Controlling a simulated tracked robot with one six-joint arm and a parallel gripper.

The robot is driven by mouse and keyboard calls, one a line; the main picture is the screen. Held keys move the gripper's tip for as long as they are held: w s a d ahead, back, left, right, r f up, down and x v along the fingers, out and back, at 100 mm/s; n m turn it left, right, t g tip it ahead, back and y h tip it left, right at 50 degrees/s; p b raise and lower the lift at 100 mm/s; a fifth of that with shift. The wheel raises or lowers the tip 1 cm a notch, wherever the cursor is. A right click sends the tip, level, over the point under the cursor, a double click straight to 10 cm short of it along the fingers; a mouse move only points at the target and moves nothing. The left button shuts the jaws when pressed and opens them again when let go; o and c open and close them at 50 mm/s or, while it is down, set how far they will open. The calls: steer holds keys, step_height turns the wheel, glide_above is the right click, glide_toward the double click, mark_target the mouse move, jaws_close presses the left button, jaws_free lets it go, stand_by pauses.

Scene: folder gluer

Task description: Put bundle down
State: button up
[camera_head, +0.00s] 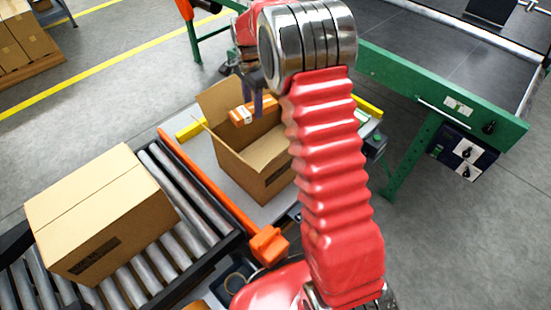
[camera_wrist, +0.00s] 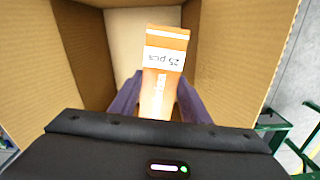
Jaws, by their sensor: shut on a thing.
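The bundle, orange with a white band marked "25 pcs", shows in the wrist view (camera_wrist: 160,80) between the two purple fingers of my gripper (camera_wrist: 158,100). My gripper is shut on it. In the head view the bundle (camera_head: 243,115) is held at the mouth of an open cardboard box (camera_head: 262,178). The box's flaps are spread, and its inner walls and floor show around the bundle in the wrist view. My red arm hides the box's right part in the head view. The exact height of the bundle over the box floor cannot be told.
A closed carton (camera_head: 100,210) sits on the roller conveyor (camera_head: 190,205) at left. An orange rail (camera_head: 205,180) runs between the conveyor and the open box. A green-framed belt machine (camera_head: 440,90) stands at upper right. Stacked cartons (camera_head: 25,40) are at far upper left.

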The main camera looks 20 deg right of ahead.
steer(key=s+d+f+m, duration=0.1)
steer(key=d+f+m, duration=0.1)
steer(key=f+m, duration=0.4)
steer(key=s+d+f+m, duration=0.2)
steer(key=d+f+m, duration=0.1)
steer(key=f+m, duration=0.4)
steer(key=shift+d+f+m, duration=0.15)
steer(key=shift+f+m, duration=0.15)
steer(key=shift+m, duration=1.2)
steer(key=shift+s, duration=0.1)
glide_toward(272, 152)
steer(key=shift+s+a+f, duration=0.3)
steer(key=shift+s+f, duration=0.2)
steer(key=shift+s, duration=0.35)
steer(key=shift+s+a+f, duration=0.25)
steer(key=shift+s+f, duration=0.25)
steer(key=shift+s, duration=0.3)
steer(key=shift+f, duration=1.85)
steer(key=shift+f, duration=0.1)
steer(key=o, duration=1.1)
